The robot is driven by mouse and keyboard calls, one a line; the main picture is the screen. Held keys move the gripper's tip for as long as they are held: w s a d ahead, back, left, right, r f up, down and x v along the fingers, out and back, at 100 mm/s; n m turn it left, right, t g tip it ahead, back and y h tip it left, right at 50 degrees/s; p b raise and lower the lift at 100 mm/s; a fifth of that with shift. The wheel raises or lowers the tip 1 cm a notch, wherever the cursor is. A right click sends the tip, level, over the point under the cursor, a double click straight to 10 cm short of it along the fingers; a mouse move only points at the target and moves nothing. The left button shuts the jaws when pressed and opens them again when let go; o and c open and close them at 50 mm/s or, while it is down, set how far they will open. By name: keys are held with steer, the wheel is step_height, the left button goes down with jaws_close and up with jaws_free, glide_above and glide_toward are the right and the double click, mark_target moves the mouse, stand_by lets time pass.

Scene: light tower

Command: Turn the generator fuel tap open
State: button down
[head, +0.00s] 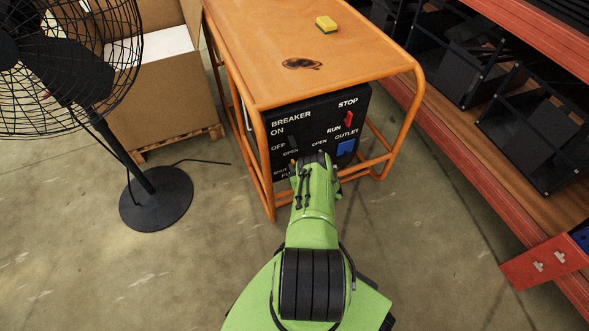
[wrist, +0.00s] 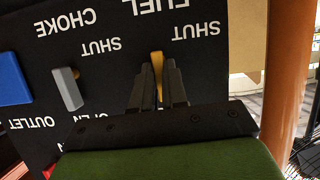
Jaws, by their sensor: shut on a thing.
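The generator (head: 255,60) is an orange-framed unit with a black control panel (head: 310,104) on its near side. The fuel tap (wrist: 157,68) is a yellow-orange lever below the FUEL label in the upside-down wrist view. It points roughly straight up and down in that picture, with a SHUT label to its upper right. My gripper (wrist: 158,80) is at the panel, its dark fingers shut on the lever from both sides. In the head view my gripper (head: 309,158) reaches the lower panel, and my arm hides much of that part. The fuel OPEN label is hidden in the wrist view.
A grey choke lever (wrist: 67,88) and a blue outlet (wrist: 12,78) sit left of the tap in the wrist view. A red switch (head: 349,118) is higher on the panel. A fan (head: 156,198) stands left, a red-edged shelf (head: 470,170) right.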

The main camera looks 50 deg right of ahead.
steer(key=shift+w+d+r, duration=0.15)
steer(key=shift+w+r, duration=0.05)
steer(key=shift+r, duration=0.05)
stand_by(0.3)
steer(key=c, duration=1.2)
jaws_free()
steer(key=shift+f, duration=0.1)
steer(key=shift+o, duration=0.2)
steer(key=shift+s, duration=0.1)
steer(key=p+v, duration=0.8)
steer(key=v, duration=0.7)
steer(key=shift+s, duration=0.35)
